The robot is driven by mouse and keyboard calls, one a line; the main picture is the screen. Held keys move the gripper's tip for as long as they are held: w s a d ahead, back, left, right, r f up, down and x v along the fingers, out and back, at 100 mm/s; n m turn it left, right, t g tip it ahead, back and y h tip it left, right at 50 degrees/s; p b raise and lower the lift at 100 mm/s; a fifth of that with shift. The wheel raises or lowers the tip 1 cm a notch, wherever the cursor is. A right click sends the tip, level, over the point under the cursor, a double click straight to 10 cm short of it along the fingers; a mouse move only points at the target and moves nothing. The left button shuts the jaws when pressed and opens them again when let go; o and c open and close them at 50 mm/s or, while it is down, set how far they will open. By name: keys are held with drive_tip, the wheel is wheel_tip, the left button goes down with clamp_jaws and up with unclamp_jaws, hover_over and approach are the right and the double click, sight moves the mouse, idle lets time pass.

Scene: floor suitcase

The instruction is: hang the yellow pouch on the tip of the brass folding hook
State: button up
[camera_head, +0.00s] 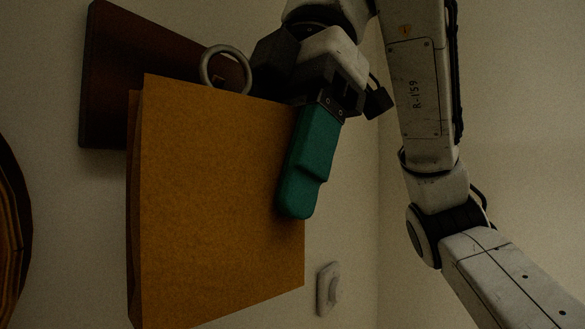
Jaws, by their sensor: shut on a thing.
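The yellow pouch (210,200) hangs upright in the middle of the view, its broad face towards me. A pale grey ring (205,68) stands up from its top edge. My gripper (295,205) points down at the pouch's right edge and is shut on it. One teal finger lies over the front face; the other finger is hidden behind the pouch. A small bit of the brass folding hook (218,77) shows through the ring's opening. The rest of the hook is hidden, and I cannot tell whether the ring is around its tip.
A dark brown board (105,75) is on the pale wall behind the pouch. A round wooden-framed thing (12,235) is cut off at the left edge. A white wall fitting (328,288) is low, right of the pouch. The wall is bare between these.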

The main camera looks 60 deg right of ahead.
drive_tip(key=shift+w+f, duration=0.1)
drive_tip(key=shift+w, duration=1.1)
drive_tip(key=shift+w+f, duration=0.55)
drive_tip(key=shift+f, duration=0.15)
drive_tip(key=o, duration=1.4)
drive_tip(key=v, duration=1)
drive_tip(key=shift+d+r, duration=0.15)
drive_tip(key=shift+r, duration=0.2)
drive_tip(key=shift+d+f, duration=0.1)
